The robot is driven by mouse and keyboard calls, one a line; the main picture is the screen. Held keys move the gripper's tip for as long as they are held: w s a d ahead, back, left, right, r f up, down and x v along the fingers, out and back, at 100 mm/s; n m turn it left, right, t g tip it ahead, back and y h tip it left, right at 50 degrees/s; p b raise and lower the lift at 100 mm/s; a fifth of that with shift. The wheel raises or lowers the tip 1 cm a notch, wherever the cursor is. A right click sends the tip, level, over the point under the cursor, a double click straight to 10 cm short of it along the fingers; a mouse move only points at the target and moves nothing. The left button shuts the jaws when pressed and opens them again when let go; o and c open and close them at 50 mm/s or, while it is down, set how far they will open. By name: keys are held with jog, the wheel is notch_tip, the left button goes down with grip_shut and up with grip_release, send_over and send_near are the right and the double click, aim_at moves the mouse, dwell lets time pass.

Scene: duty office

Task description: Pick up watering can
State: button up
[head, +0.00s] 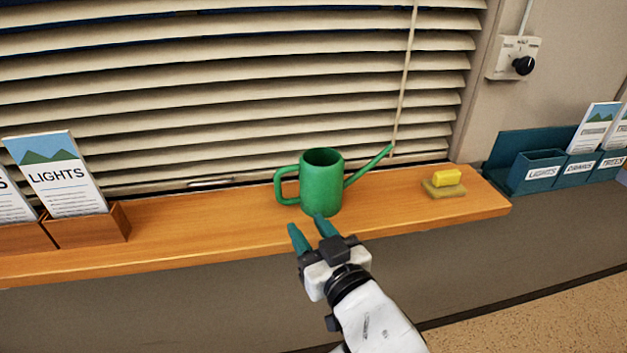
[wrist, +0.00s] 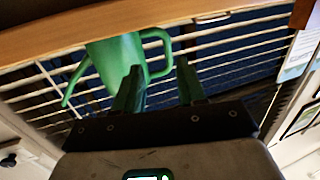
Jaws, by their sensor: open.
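A green watering can (head: 322,180) stands upright on the wooden window sill (head: 235,218). Its loop handle points left and its thin spout points right in the head view. My gripper (head: 309,227) is open and empty at the sill's front edge, just in front of the can's lower left side. In the wrist view the picture is inverted, and the can (wrist: 117,58) hangs from the top with its handle to the right. The handle lies between and beyond the two fingers of my gripper (wrist: 158,76). One finger overlaps the can's body; I cannot tell whether it touches.
A wooden leaflet holder (head: 88,226) is at left, teal leaflet boxes (head: 538,171) at right. Blinds (head: 230,90) and their cord (head: 405,80) are behind. The sill between holder and can is clear.

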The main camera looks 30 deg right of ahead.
aim_at(279, 188)
jog(key=w, duration=0.2)
jog(key=w+r+p, duration=0.1)
jog(key=w, duration=0.4)
jog(key=shift+w+a+r, duration=0.15)
jog(key=shift+a+r, duration=0.1)
jog(key=shift+a, duration=0.05)
jog(key=w, duration=0.1)
jog(key=w+p, duration=0.1)
jog(key=w, duration=0.1)
jog(key=shift+w+r+p, duration=0.2)
jog(key=shift+w+p, duration=0.1)
jog(key=shift+w+f, duration=0.1)
jog(key=shift+w, duration=0.4)
jog(key=shift+c, duration=0.5)
grip_shut()
